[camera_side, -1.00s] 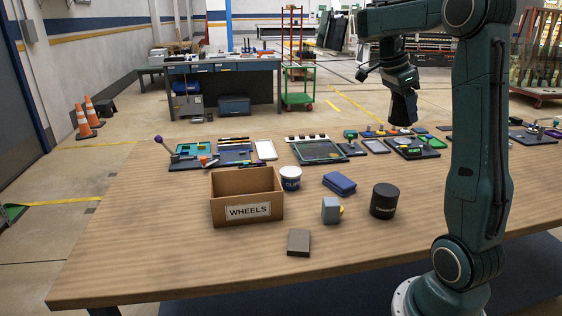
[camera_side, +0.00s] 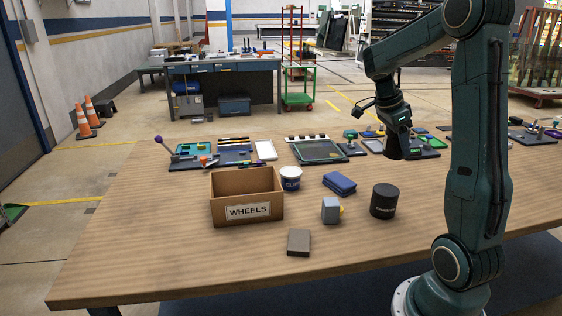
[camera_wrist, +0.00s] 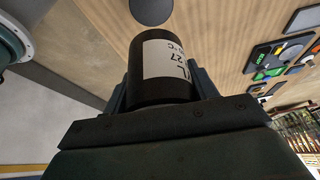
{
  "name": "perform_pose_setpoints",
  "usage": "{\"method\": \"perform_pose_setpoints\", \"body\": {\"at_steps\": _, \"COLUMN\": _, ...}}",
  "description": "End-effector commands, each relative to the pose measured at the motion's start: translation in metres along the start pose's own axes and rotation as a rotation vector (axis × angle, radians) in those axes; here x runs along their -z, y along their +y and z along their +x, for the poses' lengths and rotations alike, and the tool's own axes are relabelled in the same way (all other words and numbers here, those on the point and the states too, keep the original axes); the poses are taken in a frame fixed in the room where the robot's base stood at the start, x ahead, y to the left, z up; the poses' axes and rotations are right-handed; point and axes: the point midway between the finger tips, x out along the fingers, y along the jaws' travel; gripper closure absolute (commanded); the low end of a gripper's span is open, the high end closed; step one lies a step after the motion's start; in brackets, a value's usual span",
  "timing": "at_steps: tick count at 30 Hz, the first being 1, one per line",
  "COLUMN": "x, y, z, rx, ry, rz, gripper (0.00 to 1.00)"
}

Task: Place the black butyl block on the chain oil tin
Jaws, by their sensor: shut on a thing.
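My gripper (camera_side: 395,130) is shut on a black cylinder with a white label, which I take to be the black butyl block (camera_side: 396,149). In the wrist view the block (camera_wrist: 158,62) sits between the fingers; its label is partly hidden and shows "L" and "27". The gripper holds it toward the back right of the table, apart from the tin. The chain oil tin (camera_side: 383,201), black and round, stands upright on the table at centre right. A dark round top, probably the tin's, is cut off at the upper edge of the wrist view (camera_wrist: 150,9).
Trays of tools (camera_side: 320,152) line the back. The front table is mostly clear.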

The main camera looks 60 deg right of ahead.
Motion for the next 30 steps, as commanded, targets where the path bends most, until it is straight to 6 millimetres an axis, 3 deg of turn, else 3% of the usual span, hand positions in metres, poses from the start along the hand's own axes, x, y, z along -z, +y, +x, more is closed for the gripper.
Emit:
{"method": "perform_pose_setpoints", "body": {"at_steps": 9, "x": -0.020, "y": 0.000, "z": 0.050, "rx": -0.002, "ry": 0.000, "rz": -0.001, "gripper": 0.74}}
{"method": "perform_pose_setpoints", "body": {"at_steps": 22, "x": -0.026, "y": 0.000, "z": 0.064, "rx": -0.001, "ry": 0.001, "rz": -0.001, "gripper": 0.74}}
{"method": "perform_pose_setpoints", "body": {"at_steps": 30, "x": -0.037, "y": 0.000, "z": 0.091, "rx": -0.003, "ry": 0.001, "rz": -0.001, "gripper": 0.74}}
